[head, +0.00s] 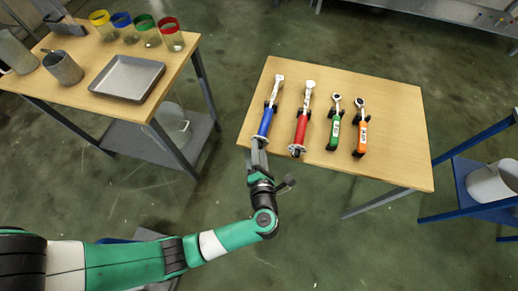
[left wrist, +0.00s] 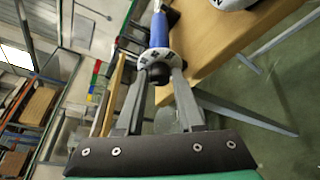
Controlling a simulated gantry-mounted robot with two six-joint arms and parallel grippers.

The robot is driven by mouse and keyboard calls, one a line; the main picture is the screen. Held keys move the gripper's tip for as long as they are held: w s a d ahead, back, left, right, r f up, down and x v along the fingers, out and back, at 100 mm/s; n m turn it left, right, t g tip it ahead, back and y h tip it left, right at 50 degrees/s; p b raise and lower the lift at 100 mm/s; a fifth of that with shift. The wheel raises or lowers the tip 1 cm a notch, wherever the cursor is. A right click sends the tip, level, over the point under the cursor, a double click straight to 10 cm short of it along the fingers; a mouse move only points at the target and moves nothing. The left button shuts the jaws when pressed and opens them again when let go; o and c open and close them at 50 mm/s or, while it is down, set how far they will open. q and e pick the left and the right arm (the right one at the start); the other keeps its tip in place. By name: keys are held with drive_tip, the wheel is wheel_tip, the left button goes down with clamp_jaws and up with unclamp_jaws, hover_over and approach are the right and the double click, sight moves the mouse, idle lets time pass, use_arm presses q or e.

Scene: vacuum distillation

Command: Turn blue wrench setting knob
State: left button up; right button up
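The blue wrench (head: 267,119) lies on the wooden table, its handle end towards me at the table's left edge. In the left wrist view its blue handle (left wrist: 159,30) ends in a white marked ring (left wrist: 147,56) and a black setting knob (left wrist: 157,74). My left gripper (head: 259,147) is at this handle end. In the left wrist view its two fingers (left wrist: 159,82) stand on either side of the knob and appear to touch it, just below the ring. My right gripper is not in view.
A red wrench (head: 301,126), a green wrench (head: 334,129) and an orange wrench (head: 361,130) lie to the right on the same table (head: 400,160). A second table at left holds a metal tray (head: 126,78) and several coloured-rim jars (head: 146,30). The table's right part is clear.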

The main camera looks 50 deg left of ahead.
use_arm(q)
drive_tip(key=shift+o, duration=1.4)
drive_tip(key=p+v, duration=0.2)
drive_tip(key=v, duration=0.9)
drive_tip(key=shift+s+d+p, duration=0.2)
drive_tip(key=shift+d+p, duration=0.1)
drive_tip(key=shift+p, duration=0.1)
drive_tip(key=shift+a, duration=0.1)
